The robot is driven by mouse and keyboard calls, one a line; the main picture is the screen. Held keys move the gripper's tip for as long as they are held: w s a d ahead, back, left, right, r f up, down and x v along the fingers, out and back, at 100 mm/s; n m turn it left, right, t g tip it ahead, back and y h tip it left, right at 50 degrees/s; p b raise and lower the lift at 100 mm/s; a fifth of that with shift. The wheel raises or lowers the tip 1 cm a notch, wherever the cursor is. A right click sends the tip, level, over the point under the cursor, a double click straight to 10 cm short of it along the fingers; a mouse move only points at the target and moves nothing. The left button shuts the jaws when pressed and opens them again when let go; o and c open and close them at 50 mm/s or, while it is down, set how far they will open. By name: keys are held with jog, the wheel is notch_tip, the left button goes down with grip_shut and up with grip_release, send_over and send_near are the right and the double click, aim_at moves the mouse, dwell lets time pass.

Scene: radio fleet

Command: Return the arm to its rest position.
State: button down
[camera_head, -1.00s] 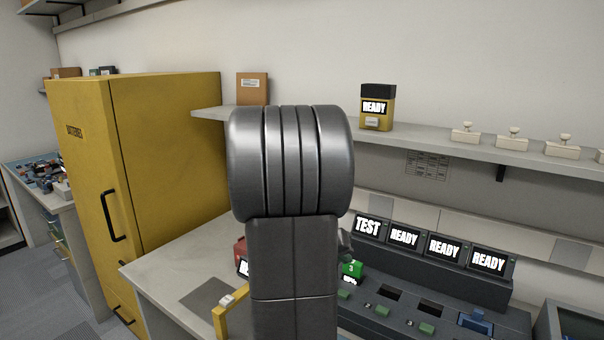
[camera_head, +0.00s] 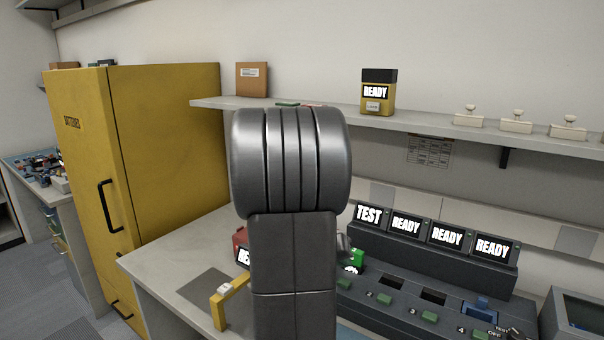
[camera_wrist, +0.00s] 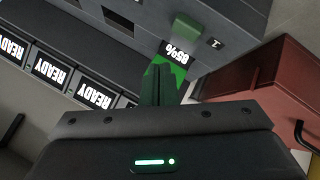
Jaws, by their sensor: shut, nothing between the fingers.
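My arm stands upright in the middle of the head view and hides most of my gripper. In the wrist view my gripper (camera_wrist: 160,78) is shut, with its dark fingers together and nothing held between them. A green battery (camera_wrist: 176,62) with an 85% readout shows just beyond the fingertips at the charger; I cannot tell whether they touch it. In the head view a green piece (camera_head: 354,259) shows just right of my arm, at the left end of the dark charger (camera_head: 430,312).
A red radio (camera_head: 240,240) stands left of my arm, also large at right in the wrist view (camera_wrist: 262,88). A yellow bracket (camera_head: 219,311) is on the bench, near my arm. A shelf (camera_head: 420,126) holds a yellow radio (camera_head: 377,98). A yellow cabinet (camera_head: 175,160) stands left.

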jog(key=shift+f+b, duration=0.35)
jog(key=shift+b, duration=0.45)
jog(key=shift+r+b, duration=0.2)
jog(key=shift+b, duration=0.2)
notch_tip(320, 180, up, 3)
jog(key=shift+f+p, duration=0.2)
jog(key=shift+p, duration=0.8)
notch_tip(320, 180, down, 3)
jog(key=shift+s+f+b, duration=0.15)
jog(key=shift+f+b, duration=0.05)
jog(key=shift+b, duration=1)
jog(key=shift+r+p, duration=0.7)
jog(key=shift+p, duration=0.45)
jog(key=shift+r+p, duration=0.15)
jog(key=shift+p, duration=0.75)
jog(key=shift+p, duration=0.8)
